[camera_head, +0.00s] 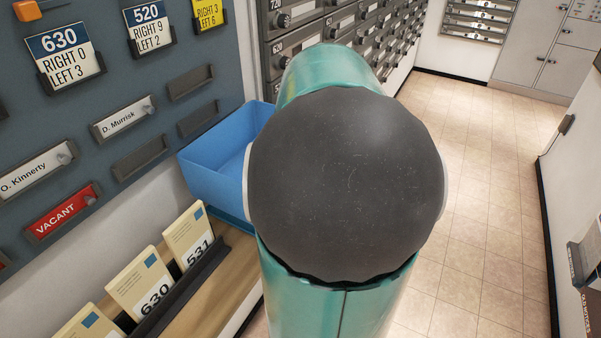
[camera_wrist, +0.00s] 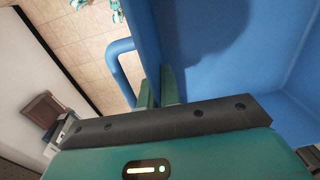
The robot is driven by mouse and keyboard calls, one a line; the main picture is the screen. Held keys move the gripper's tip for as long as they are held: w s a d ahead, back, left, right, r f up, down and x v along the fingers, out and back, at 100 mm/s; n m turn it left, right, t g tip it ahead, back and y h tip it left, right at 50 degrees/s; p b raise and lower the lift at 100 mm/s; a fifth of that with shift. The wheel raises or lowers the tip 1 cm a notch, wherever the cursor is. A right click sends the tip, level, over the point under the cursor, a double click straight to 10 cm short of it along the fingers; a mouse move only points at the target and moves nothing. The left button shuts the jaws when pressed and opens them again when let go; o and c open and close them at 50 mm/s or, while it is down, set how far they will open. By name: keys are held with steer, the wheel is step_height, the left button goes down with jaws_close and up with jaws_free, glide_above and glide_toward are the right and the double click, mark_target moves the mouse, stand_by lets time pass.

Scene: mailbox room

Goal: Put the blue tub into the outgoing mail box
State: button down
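The blue tub (camera_head: 215,160) is at the left of my arm in the head view, beside the wall of name plates. Its right part is hidden by my arm. In the wrist view its blue inside (camera_wrist: 215,60) fills the right half, and a blue loop handle (camera_wrist: 121,72) sticks out from its outer side. My gripper (camera_wrist: 158,85) has one green finger on each side of the tub's wall, close together, and looks shut on it. I cannot tell whether the tub rests on the ledge or hangs above it. I cannot make out a box marked as outgoing mail.
A wooden ledge (camera_head: 241,262) with numbered envelopes (camera_head: 141,285) in a dark rack is at the lower left. Grey mailboxes (camera_head: 340,25) line the back. A holder marked for old notices (camera_head: 583,265) is at the right edge. The tiled floor (camera_head: 480,190) is clear.

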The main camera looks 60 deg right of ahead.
steer(key=shift+w+f, duration=0.2)
steer(key=shift+f, duration=1.5)
steer(key=c, duration=1.6)
jaws_free()
steer(key=r, duration=1.2)
steer(key=shift+s+r, duration=0.15)
steer(key=shift+s, duration=0.1)
